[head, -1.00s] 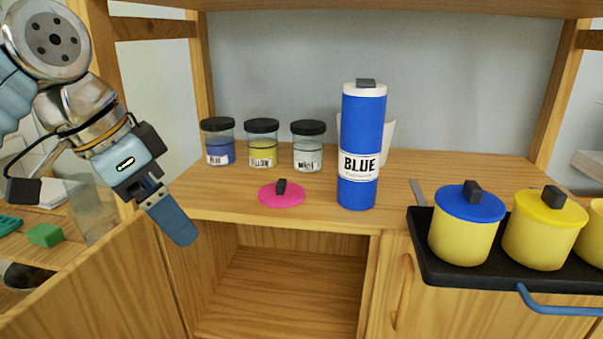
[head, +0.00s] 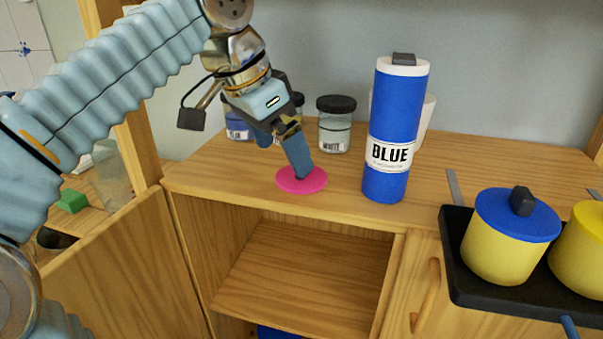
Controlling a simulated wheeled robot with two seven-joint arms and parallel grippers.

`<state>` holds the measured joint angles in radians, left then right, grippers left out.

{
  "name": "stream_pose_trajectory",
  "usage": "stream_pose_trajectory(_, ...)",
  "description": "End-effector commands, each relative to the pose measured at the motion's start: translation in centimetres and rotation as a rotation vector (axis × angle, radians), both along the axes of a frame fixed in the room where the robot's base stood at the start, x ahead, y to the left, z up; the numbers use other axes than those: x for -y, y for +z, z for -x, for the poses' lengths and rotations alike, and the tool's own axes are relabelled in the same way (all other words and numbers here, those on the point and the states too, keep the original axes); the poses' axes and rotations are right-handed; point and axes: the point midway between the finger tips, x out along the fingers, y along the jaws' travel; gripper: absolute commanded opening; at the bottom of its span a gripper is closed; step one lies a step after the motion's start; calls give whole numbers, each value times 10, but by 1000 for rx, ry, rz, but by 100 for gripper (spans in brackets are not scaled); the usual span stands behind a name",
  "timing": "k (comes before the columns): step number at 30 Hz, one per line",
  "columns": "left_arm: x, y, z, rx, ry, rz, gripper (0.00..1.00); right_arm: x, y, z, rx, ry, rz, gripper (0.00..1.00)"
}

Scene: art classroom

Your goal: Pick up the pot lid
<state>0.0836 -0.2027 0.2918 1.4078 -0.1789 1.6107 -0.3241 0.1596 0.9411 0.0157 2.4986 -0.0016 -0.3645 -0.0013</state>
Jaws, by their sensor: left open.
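The pink pot lid (head: 290,185) lies flat on the wooden counter, left of the blue bottle. Its dark knob, visible earlier, is now hidden behind my left gripper. My left gripper (head: 300,168) reaches down from the upper left, with a blue fingertip right over the middle of the lid. It is open. I cannot tell whether the fingers stand around the knob or touch it. My right gripper is not in view.
A tall blue bottle (head: 396,115) stands right of the lid. Lidded jars stand behind, one clear (head: 335,133), others partly hidden by my gripper. A black tray (head: 470,295) holds yellow pots with blue (head: 500,262) and yellow lids at the right. Open shelving is below.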

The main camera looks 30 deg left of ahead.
Motion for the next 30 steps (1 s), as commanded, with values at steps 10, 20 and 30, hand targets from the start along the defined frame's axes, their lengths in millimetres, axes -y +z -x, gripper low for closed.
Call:
stream_pose_trajectory(10,11,-44,-23,-1,-1,0,100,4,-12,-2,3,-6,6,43)
stream_pose_trajectory(20,11,-46,-24,1,-2,0,92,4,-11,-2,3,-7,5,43)
stream_pose_trajectory(30,11,-46,-24,1,-2,0,59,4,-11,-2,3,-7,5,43)
